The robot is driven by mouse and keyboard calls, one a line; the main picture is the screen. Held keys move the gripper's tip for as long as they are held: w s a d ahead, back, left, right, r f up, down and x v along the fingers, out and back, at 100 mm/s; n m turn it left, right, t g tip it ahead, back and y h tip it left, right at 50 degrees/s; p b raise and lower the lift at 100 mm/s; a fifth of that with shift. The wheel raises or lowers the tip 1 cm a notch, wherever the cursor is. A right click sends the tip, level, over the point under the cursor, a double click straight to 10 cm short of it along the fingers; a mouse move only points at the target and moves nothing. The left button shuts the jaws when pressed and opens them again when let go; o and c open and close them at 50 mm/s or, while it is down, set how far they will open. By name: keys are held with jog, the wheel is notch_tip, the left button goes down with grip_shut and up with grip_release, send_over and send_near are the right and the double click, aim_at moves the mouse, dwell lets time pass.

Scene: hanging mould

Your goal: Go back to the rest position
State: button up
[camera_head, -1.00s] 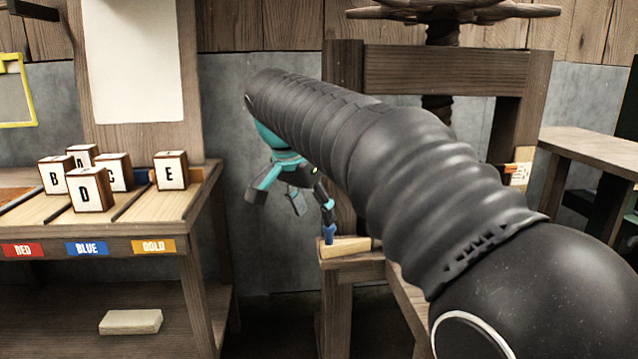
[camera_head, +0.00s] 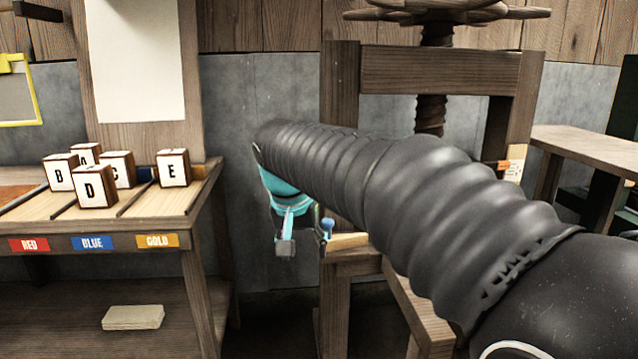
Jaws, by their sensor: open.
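My gripper (camera_head: 287,243) is teal with grey tips and hangs at the end of my black ribbed arm, in front of the grey wall. It is between the shelf bench on the left and the wooden press (camera_head: 341,90) on the right. It points down, and nothing shows in its jaws. Its upper part is partly hidden behind my arm. A small blue piece (camera_head: 327,228) shows just right of it, by a pale wood block (camera_head: 349,240) on the press ledge; I cannot tell whether the blue piece touches my gripper.
The bench (camera_head: 205,208) at left bears several lettered cubes, one marked E (camera_head: 173,168), above red, blue and gold labels. A pale block (camera_head: 133,317) lies on its lower shelf. A side table (camera_head: 590,150) stands at right. My arm hides much of the press.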

jog(key=s+d+f+t, duration=0.1)
jog(key=s+d+f, duration=0.4)
jog(key=s+d, duration=0.4)
jog(key=s+d+f+t+y, duration=0.1)
jog(key=s+d+f, duration=0.4)
jog(key=s+d, duration=0.4)
jog(key=s, duration=0.6)
jog(key=shift+d+n, duration=0.3)
jog(key=shift+d, duration=0.1)
jog(key=shift+f, duration=0.1)
jog(key=shift+c, duration=0.3)
